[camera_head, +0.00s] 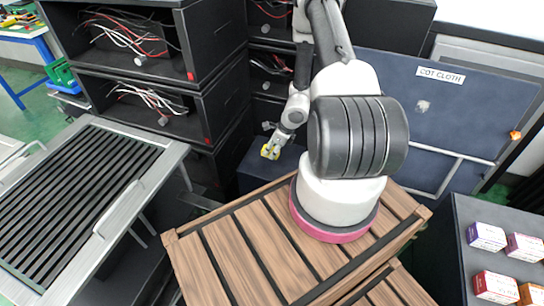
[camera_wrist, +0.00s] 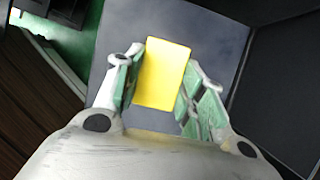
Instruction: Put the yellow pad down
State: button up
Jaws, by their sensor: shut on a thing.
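The yellow pad (camera_wrist: 161,73) is a flat rectangular piece between the two green-lined fingers of my gripper (camera_wrist: 158,88) in the wrist view. My gripper is shut on it. In the head view the yellow pad (camera_head: 268,153) shows small at the tip of my gripper (camera_head: 272,148). A dark grey-blue surface (camera_wrist: 215,40) lies behind the pad in the wrist view. I cannot tell the gap between the pad and that surface. Part of my arm covers the area right of the gripper in the head view.
Black shelves with wires (camera_head: 140,95) stand at the left and behind. A slatted wooden crate (camera_head: 215,262) is in front. A ribbed black rack (camera_head: 70,190) is at left. A blue panel labelled COT CLOTH (camera_head: 450,110) is at right. Small boxes (camera_head: 487,236) sit on a grey surface.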

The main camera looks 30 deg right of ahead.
jog(key=shift+f, duration=1.95)
jog(key=shift+f, duration=0.15)
jog(key=o, duration=1)
jog(key=shift+f, duration=0.1)
